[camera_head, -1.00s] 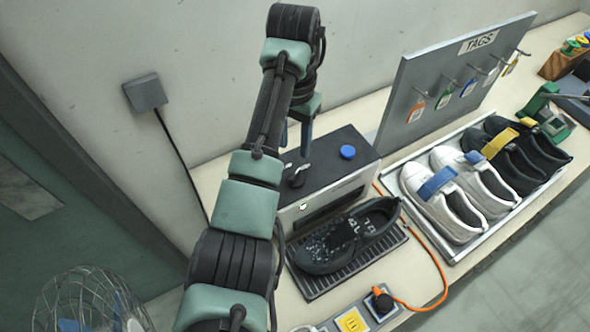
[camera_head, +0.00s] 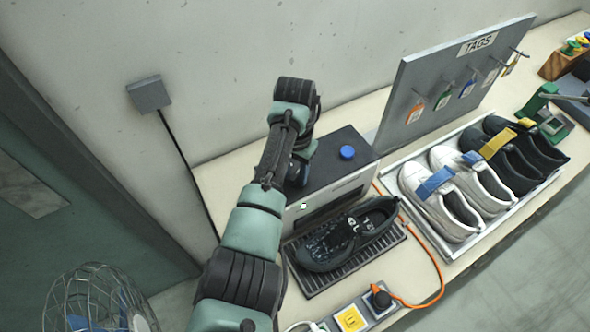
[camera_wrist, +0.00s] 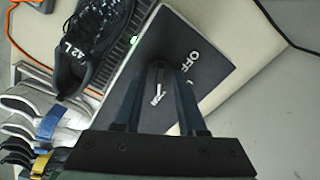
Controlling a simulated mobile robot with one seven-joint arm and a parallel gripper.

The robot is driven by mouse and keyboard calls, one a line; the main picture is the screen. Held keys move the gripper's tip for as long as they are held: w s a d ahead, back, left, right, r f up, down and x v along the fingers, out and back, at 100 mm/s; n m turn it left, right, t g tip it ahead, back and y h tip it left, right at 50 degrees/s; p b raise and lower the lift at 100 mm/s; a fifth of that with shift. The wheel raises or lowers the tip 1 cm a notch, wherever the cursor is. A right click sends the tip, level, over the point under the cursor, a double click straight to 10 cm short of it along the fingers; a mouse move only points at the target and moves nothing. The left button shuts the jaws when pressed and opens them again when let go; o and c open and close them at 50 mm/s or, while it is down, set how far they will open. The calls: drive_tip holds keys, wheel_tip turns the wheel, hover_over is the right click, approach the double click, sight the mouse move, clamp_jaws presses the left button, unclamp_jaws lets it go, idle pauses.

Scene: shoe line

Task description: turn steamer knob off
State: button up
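The steamer (camera_head: 325,165) is a box with a dark top and a grey front, with a small green light on the front. In the wrist view its dark top (camera_wrist: 222,68) carries a white "OFF" label. The knob (camera_wrist: 158,90), dark with a white pointer mark, shows between my fingers, with the label off to its upper right. My gripper (camera_wrist: 160,72) is pointed down over the steamer's top, its two fingers apart on either side of the knob. I cannot tell whether they touch it. In the head view my arm hides the knob and most of my gripper (camera_head: 296,174).
A black shoe (camera_head: 335,245) lies on a ribbed mat in front. A power strip (camera_head: 352,318) with an orange cable is nearer. A shoe tray (camera_head: 448,240) and the TAGS board (camera_head: 440,85) stand to the right.

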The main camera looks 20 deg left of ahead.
clamp_jaws()
drive_tip(key=shift+n, duration=0.3)
drive_tip(key=n+p, duration=0.1)
drive_tip(key=n, duration=0.3)
drive_tip(key=shift+w+d+r, duration=0.1)
drive_tip(key=shift+d, duration=0.05)
drive_tip(key=n, duration=0.6)
drive_tip(key=shift+d+n+p, duration=0.1)
drive_tip(key=shift+n+p, duration=0.25)
drive_tip(key=shift+n, duration=0.05)
drive_tip(key=n, duration=0.6)
drive_tip(key=shift+w, duration=0.2)
drive_tip(key=n+b, duration=0.1)
drive_tip(key=n, duration=0.5)
drive_tip(key=shift+w+n, duration=0.1)
drive_tip(key=shift+n, duration=0.2)
drive_tip(key=shift+o, duration=0.9)
unclamp_jaws()
